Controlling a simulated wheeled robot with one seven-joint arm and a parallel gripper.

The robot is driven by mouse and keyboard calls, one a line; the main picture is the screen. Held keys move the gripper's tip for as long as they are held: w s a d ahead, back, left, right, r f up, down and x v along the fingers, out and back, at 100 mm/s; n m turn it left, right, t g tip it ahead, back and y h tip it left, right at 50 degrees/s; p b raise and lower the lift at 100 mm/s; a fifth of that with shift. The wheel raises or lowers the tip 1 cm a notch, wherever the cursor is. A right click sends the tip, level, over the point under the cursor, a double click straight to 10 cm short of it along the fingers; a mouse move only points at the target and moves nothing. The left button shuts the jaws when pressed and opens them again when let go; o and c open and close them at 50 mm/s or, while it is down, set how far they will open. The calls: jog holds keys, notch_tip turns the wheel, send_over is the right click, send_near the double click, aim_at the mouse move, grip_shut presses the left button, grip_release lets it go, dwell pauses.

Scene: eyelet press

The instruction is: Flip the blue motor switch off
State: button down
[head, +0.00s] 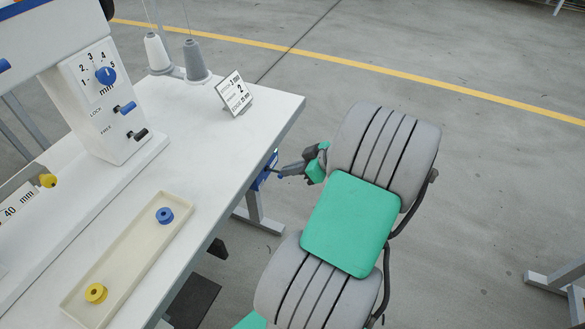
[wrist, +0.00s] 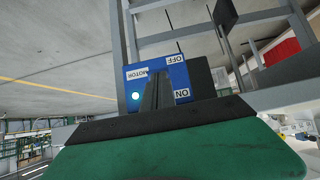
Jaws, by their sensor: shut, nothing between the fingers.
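The blue motor switch box (wrist: 132,84) is mounted under the table's right edge. In the wrist view its labels, MOTOR, OFF and ON, appear upside down, with OFF above ON. A small round lamp (wrist: 135,96) on its face looks lit. My gripper (wrist: 158,78) is shut and empty, its dark fingers directly in front of the box face, between the lamp and the ON label. The fingers hide the middle of the face, so I cannot see the switch lever's position or tell contact. In the head view the box (head: 264,173) shows partly, with my gripper (head: 279,172) at its right side.
Table legs stand below the box.

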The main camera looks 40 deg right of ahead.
jog(key=shift+s+d+f+b, duration=0.1)
jog(key=shift+s+f+b, duration=0.05)
jog(key=shift+f+b, duration=0.55)
jog(key=shift+s+d+f+b, duration=0.15)
jog(key=shift+f+b, duration=0.25)
jog(key=shift+f, duration=0.45)
jog(key=shift+a, duration=0.1)
jog(key=s+d+r+p, duration=0.1)
jog(key=s+d+r, duration=0.1)
jog(key=s, duration=0.3)
jog(key=s+d+r+p, duration=0.2)
jog(key=s+d+r, duration=0.1)
jog(key=s, duration=0.3)
jog(key=shift+r, duration=0.15)
jog(key=shift+w, duration=0.1)
